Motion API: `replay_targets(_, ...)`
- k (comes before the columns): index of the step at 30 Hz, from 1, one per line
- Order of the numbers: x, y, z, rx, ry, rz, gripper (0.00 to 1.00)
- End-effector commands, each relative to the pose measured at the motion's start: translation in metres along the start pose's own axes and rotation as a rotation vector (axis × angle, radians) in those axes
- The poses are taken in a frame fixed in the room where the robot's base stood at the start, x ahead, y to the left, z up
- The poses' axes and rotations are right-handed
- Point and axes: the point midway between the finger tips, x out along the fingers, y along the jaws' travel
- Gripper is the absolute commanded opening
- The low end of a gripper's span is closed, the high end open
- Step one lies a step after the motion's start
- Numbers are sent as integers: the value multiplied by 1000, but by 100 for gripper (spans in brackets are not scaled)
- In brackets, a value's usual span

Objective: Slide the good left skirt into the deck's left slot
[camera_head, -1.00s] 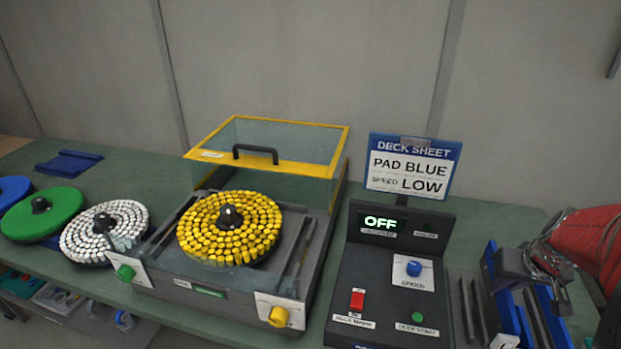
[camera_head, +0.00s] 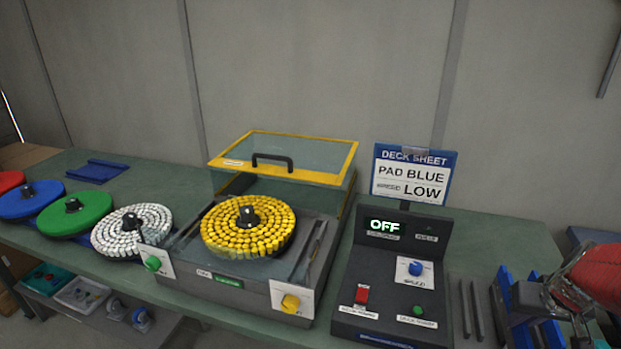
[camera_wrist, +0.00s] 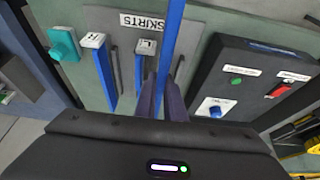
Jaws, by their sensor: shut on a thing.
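In the wrist view my gripper (camera_wrist: 162,103) is shut on a long, narrow blue skirt (camera_wrist: 172,35), which runs up past the top edge of the picture. Whether it is the good left one cannot be read from it. Dark bars flank a round pad of yellow pieces (camera_head: 248,226). The deck's left slot is partly hidden by the pad.
The skirts rack (camera_wrist: 190,18) has tags "H" and "L", with another blue strip (camera_wrist: 103,75) beside them. The control panel (camera_head: 385,320) reads OFF; its sheet (camera_head: 411,174) says PAD BLUE, SPEED LOW. White, green, blue and red pads stand left of the deck.

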Motion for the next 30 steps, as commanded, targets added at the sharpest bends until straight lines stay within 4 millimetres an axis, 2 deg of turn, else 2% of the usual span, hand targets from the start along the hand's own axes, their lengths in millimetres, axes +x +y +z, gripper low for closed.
replay_targets(11,-1,1,-2,66,3,29,0)
replay_targets(20,-5,8,-14,151,2,64,0)
replay_targets(26,0,-7,-35,176,1,74,0)
replay_targets(30,5,-30,-53,165,1,69,0)
